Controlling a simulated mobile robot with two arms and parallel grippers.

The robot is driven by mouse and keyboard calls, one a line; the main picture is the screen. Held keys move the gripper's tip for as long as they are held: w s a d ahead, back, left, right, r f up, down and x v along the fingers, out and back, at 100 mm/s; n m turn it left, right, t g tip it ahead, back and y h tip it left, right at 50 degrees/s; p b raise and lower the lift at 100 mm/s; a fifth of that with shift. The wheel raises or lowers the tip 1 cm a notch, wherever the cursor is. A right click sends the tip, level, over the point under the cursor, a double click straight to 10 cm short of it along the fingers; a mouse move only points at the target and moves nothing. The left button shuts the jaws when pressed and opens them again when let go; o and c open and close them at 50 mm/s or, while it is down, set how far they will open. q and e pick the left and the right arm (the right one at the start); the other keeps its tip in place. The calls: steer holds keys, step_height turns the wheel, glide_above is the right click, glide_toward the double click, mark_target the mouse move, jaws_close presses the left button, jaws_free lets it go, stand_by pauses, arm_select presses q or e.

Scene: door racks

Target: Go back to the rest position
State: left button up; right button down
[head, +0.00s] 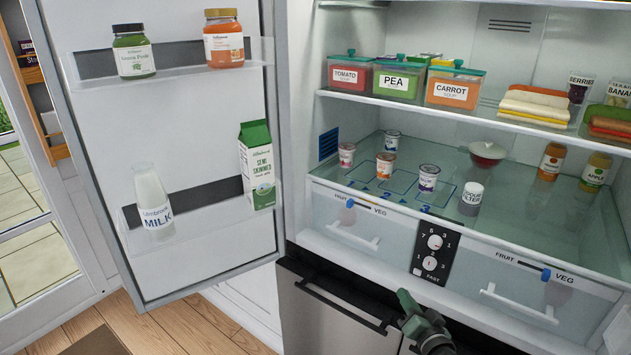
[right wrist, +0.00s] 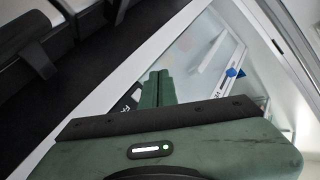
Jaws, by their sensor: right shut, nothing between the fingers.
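My right gripper (head: 408,302) shows at the bottom of the head view, in front of the fridge's lower edge. It is shut and empty. In the right wrist view its green fingers (right wrist: 157,88) are together, with part of a fridge drawer beyond them. My left gripper is in neither view. The fridge door (head: 200,130) stands open on the left, with a milk bottle (head: 152,203) and a green-topped carton (head: 257,165) on its lower rack.
The fridge's glass shelf (head: 400,215) holds several small pots, a white-lidded jar (head: 471,196), a bowl (head: 486,154) and bottles. Soup tubs such as the carrot tub (head: 455,88) stand above. A control panel (head: 434,253) and drawer fronts are close above my right gripper. Wooden floor (head: 190,330) lies clear at lower left.

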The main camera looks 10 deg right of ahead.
steer(key=s+a+f+n+g+y, duration=0.2)
steer(key=s+a+f+n+g, duration=0.15)
steer(key=s+a, duration=0.3)
steer(key=s+a+f+n+g+y, duration=0.2)
steer(key=s+a+n+g+y, duration=0.15)
steer(key=s+a, duration=0.35)
steer(key=s+a+r+n+g+h, duration=0.15)
steer(key=s+n+g+h, duration=0.35)
steer(key=s, duration=1.3)
step_height(320, 180, down, 28)
steer(key=s+m+g, duration=0.2)
steer(key=s+d+f+g, duration=0.1)
steer(key=s+d+f, duration=0.1)
steer(key=s+f, duration=1.3)
steer(key=shift+s+d+n+y, duration=0.3)
steer(key=shift+s+d+y, duration=0.05)
steer(key=shift+s, duration=0.35)
